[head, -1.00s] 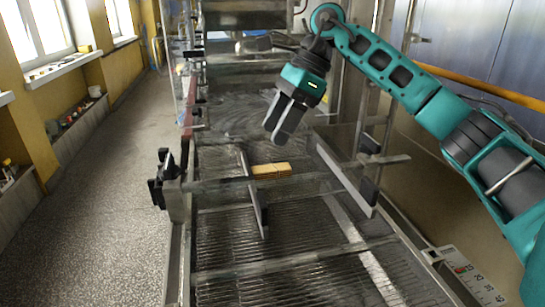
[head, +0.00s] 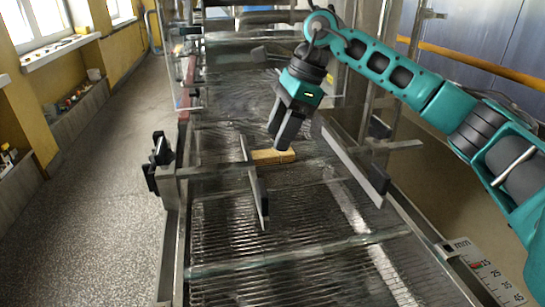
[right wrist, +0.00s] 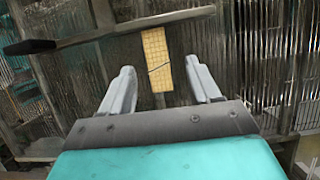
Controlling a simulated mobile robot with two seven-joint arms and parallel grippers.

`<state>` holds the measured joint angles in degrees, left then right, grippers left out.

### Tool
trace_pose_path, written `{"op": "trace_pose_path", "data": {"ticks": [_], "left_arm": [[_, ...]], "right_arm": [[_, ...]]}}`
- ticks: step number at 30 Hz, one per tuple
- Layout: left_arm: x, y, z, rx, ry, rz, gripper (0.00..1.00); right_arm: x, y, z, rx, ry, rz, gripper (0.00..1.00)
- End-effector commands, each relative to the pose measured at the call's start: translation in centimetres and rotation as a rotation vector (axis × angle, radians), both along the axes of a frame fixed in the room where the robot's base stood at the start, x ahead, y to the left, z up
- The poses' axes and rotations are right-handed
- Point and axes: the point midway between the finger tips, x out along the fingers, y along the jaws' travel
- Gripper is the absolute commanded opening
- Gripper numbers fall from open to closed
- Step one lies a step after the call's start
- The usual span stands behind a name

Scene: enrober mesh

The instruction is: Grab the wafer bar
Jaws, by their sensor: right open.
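The wafer bar (head: 268,156) is a small tan block lying on the wire mesh belt (head: 285,225), beside a thin metal guide plate. In the right wrist view the wafer bar (right wrist: 157,60) is upright in the picture, with a dark diagonal line across it, beyond and between the two fingers. My right gripper (head: 283,146) points down, just above and behind the bar in the head view. It is open and empty; its fingers (right wrist: 161,84) stand on either side of the bar's near end in the wrist view. My left gripper is not in view.
A left guide plate (head: 256,190) stands close beside the bar, and a right guide plate (head: 355,168) slants along the other side. Crossbars (head: 300,257) span the belt. A ruler (head: 487,272) marked mm lies at the right. The belt's front part is clear.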

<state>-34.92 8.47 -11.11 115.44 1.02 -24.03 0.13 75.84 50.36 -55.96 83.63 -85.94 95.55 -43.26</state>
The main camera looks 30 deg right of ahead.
Motion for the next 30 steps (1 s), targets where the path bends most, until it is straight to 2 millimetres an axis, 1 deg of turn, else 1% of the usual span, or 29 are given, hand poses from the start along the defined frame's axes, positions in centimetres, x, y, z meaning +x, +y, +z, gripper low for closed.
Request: {"op": "trace_pose_path", "data": {"ticks": [1,3,7,10,24,26,30], "left_arm": [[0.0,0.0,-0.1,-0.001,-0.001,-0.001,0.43],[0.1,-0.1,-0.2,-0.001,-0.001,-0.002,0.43],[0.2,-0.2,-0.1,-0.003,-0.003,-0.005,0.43],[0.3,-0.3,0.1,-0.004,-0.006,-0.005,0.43],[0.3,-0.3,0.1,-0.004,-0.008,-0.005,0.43],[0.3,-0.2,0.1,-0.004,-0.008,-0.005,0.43],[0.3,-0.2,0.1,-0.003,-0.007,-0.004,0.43]], "right_arm": [[-0.2,0.4,-1.0,-0.001,0.003,0.001,0.62],[-0.3,0.9,-2.0,-0.001,0.003,0.002,0.62],[-0.1,1.4,-3.2,0.0,0.002,0.001,0.62],[0.0,1.6,-3.5,0.0,0.001,0.0,0.62],[0.0,1.6,-3.7,0.0,0.001,0.0,0.62],[0.0,1.6,-3.7,0.0,0.0,0.0,0.57],[0.0,1.6,-3.7,0.0,0.0,0.0,0.44]]}}
